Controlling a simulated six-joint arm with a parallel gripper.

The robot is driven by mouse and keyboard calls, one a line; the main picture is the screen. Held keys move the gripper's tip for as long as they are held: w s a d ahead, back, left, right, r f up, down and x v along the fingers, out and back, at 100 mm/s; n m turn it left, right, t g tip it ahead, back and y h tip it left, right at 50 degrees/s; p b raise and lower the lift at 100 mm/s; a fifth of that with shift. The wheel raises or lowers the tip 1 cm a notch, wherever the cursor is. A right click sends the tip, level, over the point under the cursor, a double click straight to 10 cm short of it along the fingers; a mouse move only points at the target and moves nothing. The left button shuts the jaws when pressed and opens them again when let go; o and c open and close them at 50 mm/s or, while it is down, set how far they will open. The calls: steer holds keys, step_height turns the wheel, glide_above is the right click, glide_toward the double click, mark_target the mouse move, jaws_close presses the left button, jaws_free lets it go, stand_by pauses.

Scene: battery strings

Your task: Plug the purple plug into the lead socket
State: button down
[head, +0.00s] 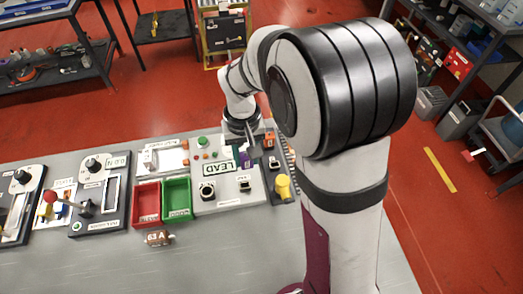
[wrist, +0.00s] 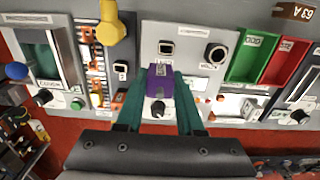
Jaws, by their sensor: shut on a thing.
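The purple plug (wrist: 159,92) is held between the green fingers of my gripper (wrist: 159,85) in the wrist view. It also shows as a small purple patch (head: 244,159) in the head view, partly covered by my gripper (head: 249,150). The plug is over the light panel marked LEAD (head: 222,168). A black square socket (wrist: 166,47) is on this panel, just beyond the plug in the wrist view and apart from it in the picture. It also shows in the head view (head: 245,186). The plug's height above the panel is hard to tell.
A yellow knob (head: 283,187) and another small square socket (wrist: 120,67) are on the dark panel alongside. Green (head: 177,198) and red (head: 147,203) bins stand left. A brown 63 A block (head: 158,238) lies on the bench.

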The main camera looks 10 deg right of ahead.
mark_target(243, 169)
steer(key=shift+s+a+r, duration=0.15)
steer(key=shift+s+a, duration=0.35)
steer(key=shift+a, duration=0.1)
steer(key=shift+f, duration=2.95)
steer(key=shift+f, duration=1.45)
steer(key=shift+c, duration=2.2)
jaws_free()
steer(key=shift+r, duration=0.1)
